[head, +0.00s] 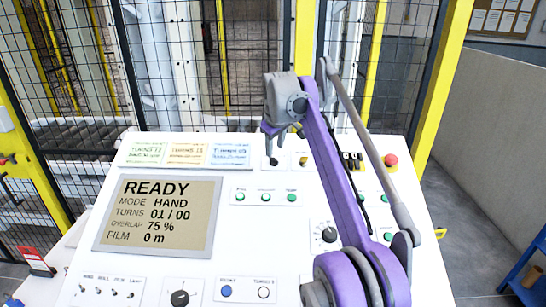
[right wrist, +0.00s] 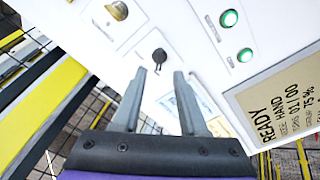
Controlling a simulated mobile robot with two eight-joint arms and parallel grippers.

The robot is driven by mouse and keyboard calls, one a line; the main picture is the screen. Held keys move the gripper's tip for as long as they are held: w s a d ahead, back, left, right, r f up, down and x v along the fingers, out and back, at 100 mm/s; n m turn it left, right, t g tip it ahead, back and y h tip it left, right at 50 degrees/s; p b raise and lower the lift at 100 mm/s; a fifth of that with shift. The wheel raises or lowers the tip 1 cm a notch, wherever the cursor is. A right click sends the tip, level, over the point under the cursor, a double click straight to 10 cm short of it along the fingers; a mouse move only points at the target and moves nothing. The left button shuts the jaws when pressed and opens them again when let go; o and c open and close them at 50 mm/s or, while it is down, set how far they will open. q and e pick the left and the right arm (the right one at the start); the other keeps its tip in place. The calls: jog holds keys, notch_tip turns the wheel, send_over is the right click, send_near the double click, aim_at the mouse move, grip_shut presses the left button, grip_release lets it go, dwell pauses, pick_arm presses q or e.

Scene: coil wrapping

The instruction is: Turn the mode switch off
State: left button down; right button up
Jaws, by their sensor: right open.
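A small black switch (head: 273,160) with a knob-like handle stands on the upper middle of the white panel; I take it for the mode switch, but its label is not readable. It also shows in the right wrist view (right wrist: 159,57), just beyond my fingertips and between their lines. My right gripper (right wrist: 160,72) is open and empty, its two fingers apart and not visibly touching the switch. In the head view the right gripper (head: 281,133) is close above the switch, partly hidden by its own wrist. The display (head: 160,216) reads READY, MODE HAND. My left gripper is not in view.
A yellow key-like knob (right wrist: 117,11) is beside the black switch. Green buttons (head: 265,197), a red mushroom button (head: 391,160), black rotary knobs (head: 180,298) and small toggles (head: 99,290) share the panel. Note cards (head: 186,154) lie left of the switch. A mesh fence (head: 250,60) stands behind.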

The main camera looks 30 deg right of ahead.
aim_at(274, 158)
jog(key=x, duration=0.6)
jog(key=shift+d, duration=0.1)
grip_shut()
